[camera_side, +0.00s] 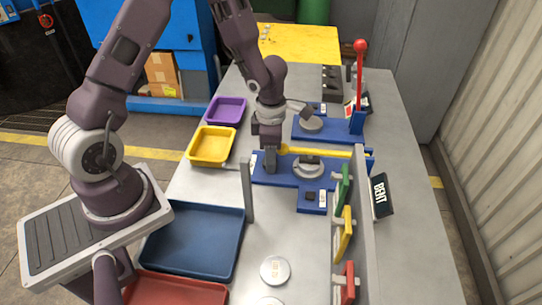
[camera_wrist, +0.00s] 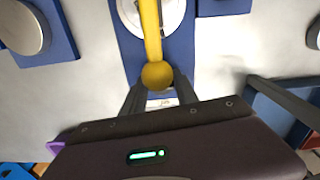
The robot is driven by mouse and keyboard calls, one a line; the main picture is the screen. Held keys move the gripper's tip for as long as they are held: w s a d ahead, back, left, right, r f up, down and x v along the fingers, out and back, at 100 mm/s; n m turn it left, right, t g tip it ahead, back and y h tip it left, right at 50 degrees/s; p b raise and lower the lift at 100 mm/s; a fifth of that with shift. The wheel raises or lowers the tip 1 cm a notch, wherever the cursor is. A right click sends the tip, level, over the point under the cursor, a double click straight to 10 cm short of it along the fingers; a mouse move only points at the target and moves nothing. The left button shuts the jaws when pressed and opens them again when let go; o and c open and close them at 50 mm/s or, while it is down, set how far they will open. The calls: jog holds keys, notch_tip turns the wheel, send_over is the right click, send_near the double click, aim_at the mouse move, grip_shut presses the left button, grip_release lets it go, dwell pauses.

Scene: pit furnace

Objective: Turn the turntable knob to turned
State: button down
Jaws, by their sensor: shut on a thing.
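The turntable is a grey disc (camera_side: 309,168) on a blue base plate (camera_side: 262,178) in the middle of the bench. A yellow bar (camera_side: 325,152) with a ball end lies across it. In the wrist view the bar (camera_wrist: 151,32) runs from the top edge down to the yellow ball knob (camera_wrist: 157,75). My gripper (camera_side: 271,160) is at the ball end, left of the disc. In the wrist view my gripper (camera_wrist: 158,88) has its dark fingers on both sides of the ball, shut on it. The fingertips are partly hidden by the ball.
A second blue base (camera_side: 345,129) with a red-knobbed lever (camera_side: 360,75) stands behind. An upright grey panel (camera_side: 367,240) with coloured tags is at the right front. A thin grey post (camera_side: 247,192) stands near my gripper. Yellow (camera_side: 212,147), purple (camera_side: 226,110) and blue (camera_side: 195,240) trays lie left.

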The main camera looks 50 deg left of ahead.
jog(key=m, duration=0.4)
jog(key=shift+m, duration=0.3)
jog(key=c, duration=0.9)
grip_release()
jog(key=shift+c, duration=0.2)
notch_tip(320, 180, up, 7)
jog(key=shift+r, duration=0.1)
